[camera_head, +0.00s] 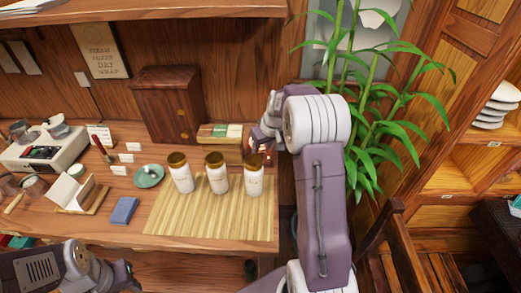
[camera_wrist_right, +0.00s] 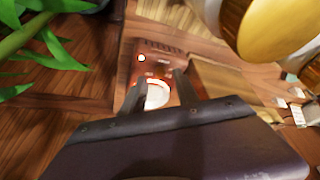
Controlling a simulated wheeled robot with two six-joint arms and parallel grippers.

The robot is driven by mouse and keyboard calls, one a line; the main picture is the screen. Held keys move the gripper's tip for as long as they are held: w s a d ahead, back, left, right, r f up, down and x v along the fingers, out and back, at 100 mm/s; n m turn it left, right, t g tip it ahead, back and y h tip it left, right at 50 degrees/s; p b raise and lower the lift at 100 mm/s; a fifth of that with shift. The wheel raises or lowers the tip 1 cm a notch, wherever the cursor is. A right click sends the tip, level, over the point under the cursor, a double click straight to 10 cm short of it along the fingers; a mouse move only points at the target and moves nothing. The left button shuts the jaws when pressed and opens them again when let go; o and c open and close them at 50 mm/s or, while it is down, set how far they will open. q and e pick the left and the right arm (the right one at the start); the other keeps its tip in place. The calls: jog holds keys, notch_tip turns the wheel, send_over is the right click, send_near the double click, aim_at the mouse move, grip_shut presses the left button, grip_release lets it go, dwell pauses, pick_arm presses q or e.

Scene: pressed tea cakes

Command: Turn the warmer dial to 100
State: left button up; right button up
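The warmer is a reddish-brown box (camera_head: 258,157) at the right end of the wooden table, largely behind my right gripper in the head view. The dial's setting is not readable. My left gripper (camera_head: 124,273) is at the lower left, away from the warmer, its fingers unclear.
Three white jars with brown lids, one here (camera_head: 254,181), stand on a bamboo mat (camera_head: 195,222) close to the warmer. A leafy plant (camera_head: 375,110) is at the right.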

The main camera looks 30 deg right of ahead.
jog(key=shift+x, duration=1.1)
jog(key=shift+a, duration=0.1)
grip_shut()
jog(key=shift+r, duration=0.1)
